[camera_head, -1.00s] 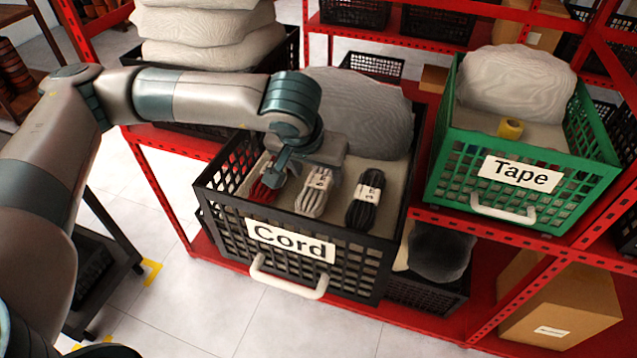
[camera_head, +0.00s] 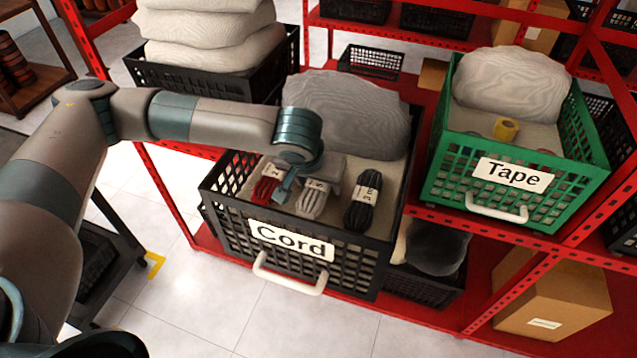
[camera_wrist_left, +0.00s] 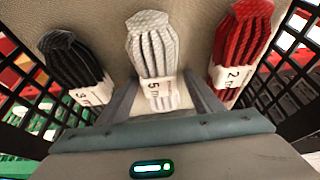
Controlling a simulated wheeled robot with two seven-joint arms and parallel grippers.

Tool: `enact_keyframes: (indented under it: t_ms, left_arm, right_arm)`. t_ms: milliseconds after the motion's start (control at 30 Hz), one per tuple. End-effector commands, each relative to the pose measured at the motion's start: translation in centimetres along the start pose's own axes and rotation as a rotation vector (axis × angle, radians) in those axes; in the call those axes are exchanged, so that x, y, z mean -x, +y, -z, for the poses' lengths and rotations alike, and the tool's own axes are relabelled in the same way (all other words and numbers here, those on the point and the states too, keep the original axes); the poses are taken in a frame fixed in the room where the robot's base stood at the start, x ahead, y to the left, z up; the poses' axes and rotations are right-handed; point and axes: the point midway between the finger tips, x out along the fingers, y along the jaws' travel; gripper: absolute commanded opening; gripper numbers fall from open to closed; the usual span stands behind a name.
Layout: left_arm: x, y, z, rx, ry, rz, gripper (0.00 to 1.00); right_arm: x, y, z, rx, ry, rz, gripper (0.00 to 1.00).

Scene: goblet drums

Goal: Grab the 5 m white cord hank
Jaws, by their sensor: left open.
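The white cord hank (camera_head: 312,203) lies in the black crate labelled Cord (camera_head: 262,254), between a red hank (camera_head: 264,190) and a black hank (camera_head: 361,207). In the left wrist view the white hank (camera_wrist_left: 153,50) carries a "5 m" band and lies centred between the fingers. My left gripper (camera_head: 309,188) is open above the white hank and hides part of it in the head view. Its fingers show on either side of the hank's banded end in the wrist view (camera_wrist_left: 162,98). I cannot tell whether they touch it. My right gripper is not in view.
A grey sack (camera_head: 350,112) fills the back of the Cord crate. The crate's walls rise around the hanks. A green Tape crate (camera_head: 590,135) stands to the right on the red shelf (camera_head: 480,232), holding a yellow tape roll (camera_head: 506,129). Stacked sacks (camera_head: 207,35) stand at back left.

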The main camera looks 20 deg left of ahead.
Motion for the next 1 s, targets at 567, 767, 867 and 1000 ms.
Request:
enact_keyframes:
  t_ms: [567, 767, 867, 1000]
  left_arm:
    - [-0.03, 0.0, -0.01, 0.001, 0.0, 0.0, 0.59]
    - [-0.11, 0.0, -0.04, 0.001, 0.001, 0.0, 0.59]
    - [-0.14, 0.01, -0.05, 0.001, 0.001, 0.0, 0.59]
    - [-0.19, 0.01, -0.07, 0.001, 0.001, 0.0, 0.59]
  right_arm:
    - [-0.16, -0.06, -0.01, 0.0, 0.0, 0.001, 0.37]
    - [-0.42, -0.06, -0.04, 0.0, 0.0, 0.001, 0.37]
    - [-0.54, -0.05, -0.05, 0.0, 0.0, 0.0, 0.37]
    - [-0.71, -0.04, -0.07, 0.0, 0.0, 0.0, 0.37]
